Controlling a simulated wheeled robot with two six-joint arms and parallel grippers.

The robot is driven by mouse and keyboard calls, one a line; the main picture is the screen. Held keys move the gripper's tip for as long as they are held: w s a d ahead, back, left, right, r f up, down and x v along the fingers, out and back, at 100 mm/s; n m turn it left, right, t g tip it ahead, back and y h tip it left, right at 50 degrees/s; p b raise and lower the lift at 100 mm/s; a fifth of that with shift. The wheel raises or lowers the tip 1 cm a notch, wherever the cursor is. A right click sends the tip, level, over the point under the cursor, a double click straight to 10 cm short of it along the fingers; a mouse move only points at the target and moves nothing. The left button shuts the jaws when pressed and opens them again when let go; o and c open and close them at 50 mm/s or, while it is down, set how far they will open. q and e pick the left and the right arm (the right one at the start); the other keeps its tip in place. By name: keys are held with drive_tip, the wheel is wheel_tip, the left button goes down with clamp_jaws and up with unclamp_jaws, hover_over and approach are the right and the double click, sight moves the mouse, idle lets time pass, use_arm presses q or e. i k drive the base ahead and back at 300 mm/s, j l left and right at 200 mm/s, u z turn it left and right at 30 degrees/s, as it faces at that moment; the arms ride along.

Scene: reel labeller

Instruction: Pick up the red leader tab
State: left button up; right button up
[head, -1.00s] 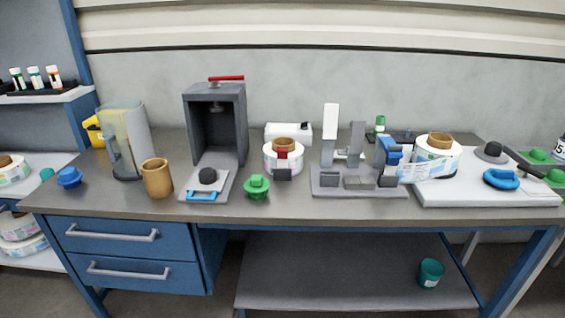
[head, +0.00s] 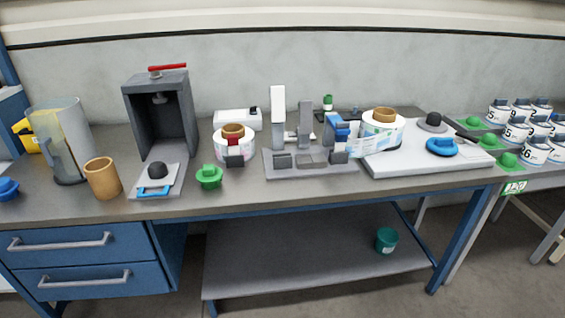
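The red leader tab (head: 233,142) is a small red piece on the front of a white label reel (head: 219,147) with a brown core. The reel stands on the workbench, left of the grey labeller fixture (head: 311,159). A dark grey block (head: 234,160) sits just below the tab at the reel's front. The tab's lower end meets the block; I cannot tell how they are joined. Neither of my grippers shows in the head view.
A green knobbed piece (head: 209,177) stands just in front of the reel. A tall dark grey press (head: 159,115) is to its left, with a brown cup (head: 102,178) and a clear jug (head: 58,140) further left. A white platform (head: 428,155) is at the right. The bench's front edge is fairly clear.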

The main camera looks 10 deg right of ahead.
sight(232, 140)
drive_tip(key=i+l, duration=0.2)
drive_tip(key=i, duration=0.2)
drive_tip(key=i+l+u, duration=0.1)
drive_tip(key=i, duration=0.35)
drive_tip(key=l, duration=0.15)
